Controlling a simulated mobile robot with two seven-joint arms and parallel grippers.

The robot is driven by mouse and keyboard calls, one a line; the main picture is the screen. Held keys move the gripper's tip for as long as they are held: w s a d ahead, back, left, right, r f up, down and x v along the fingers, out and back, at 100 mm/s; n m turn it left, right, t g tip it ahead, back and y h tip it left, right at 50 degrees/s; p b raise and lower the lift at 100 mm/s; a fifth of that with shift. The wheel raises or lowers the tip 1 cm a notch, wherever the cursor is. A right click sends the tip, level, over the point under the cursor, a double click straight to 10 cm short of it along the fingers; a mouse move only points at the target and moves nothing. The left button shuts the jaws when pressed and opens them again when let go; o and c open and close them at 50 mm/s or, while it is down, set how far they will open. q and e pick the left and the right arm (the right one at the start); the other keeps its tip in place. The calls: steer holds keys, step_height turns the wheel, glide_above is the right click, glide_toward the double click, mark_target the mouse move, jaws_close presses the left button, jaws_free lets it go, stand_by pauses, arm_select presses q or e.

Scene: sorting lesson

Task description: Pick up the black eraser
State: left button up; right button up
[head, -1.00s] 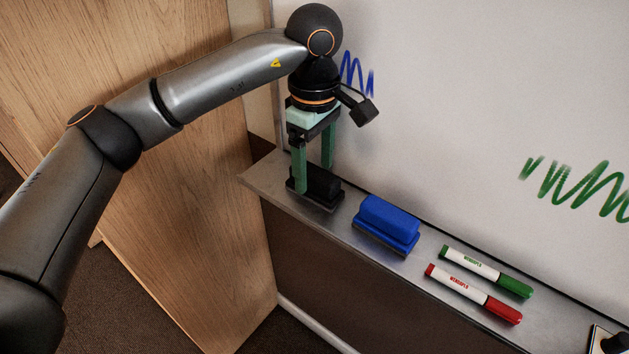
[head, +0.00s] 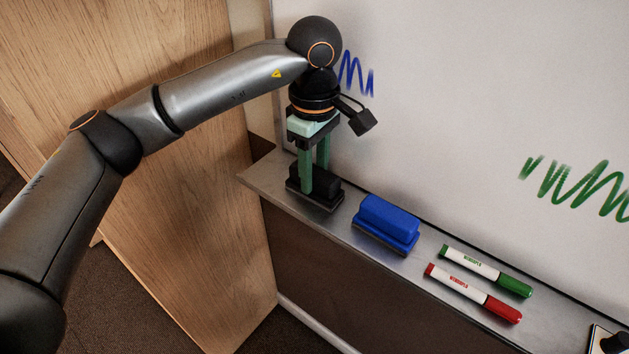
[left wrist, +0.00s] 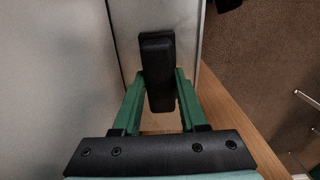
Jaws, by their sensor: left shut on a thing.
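The black eraser (head: 327,190) sits at the left end of the metal tray under the whiteboard. My left gripper (head: 315,180) points down at it and is shut on it, with a green finger on each side of its grip. In the left wrist view the eraser (left wrist: 158,75) lies between the two green fingers of the left gripper (left wrist: 158,95). The eraser appears to rest on the tray; no gap below it shows. My right gripper is not in view.
A blue eraser (head: 387,222) lies on the tray (head: 345,228) just right of the black one. A green marker (head: 487,271) and a red marker (head: 473,293) lie farther right. The whiteboard (head: 450,90) rises behind the tray. A wooden cabinet (head: 190,200) stands at the left.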

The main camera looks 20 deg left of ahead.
mark_target(315, 170)
arm_select(q)
jaws_close()
steer(key=shift+r, duration=0.4)
step_height(315, 170, up, 2)
steer(key=shift+r, duration=0.25)
steer(key=s+d+r, duration=0.8)
steer(key=s+r, duration=0.1)
steer(key=s, duration=0.2)
steer(key=shift+s+r+b, duration=0.25)
steer(key=shift+r+b, duration=0.1)
